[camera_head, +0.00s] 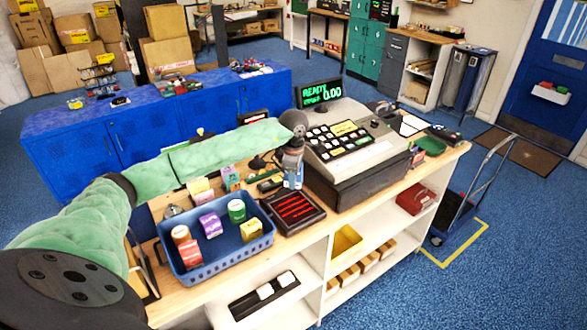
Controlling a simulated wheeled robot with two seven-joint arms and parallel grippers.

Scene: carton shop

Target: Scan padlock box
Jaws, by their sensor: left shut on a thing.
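My left arm reaches in from the left, and its gripper (292,163) points down over the counter. It is shut on a small blue and white item (292,180), likely the padlock box, though its label is too small to read. The item hangs just above the back of the flat black scanner (294,209), which has glowing red lines. The gripper hides part of the item. The register display (322,91) reads READY and 0.00. My right gripper is not in view.
A blue basket (217,260) with several small boxes and cans stands left of the scanner. The cash register (345,145) stands close on the right. Small goods (202,190) stand behind the basket. Blue cabinets (160,125) are beyond the counter.

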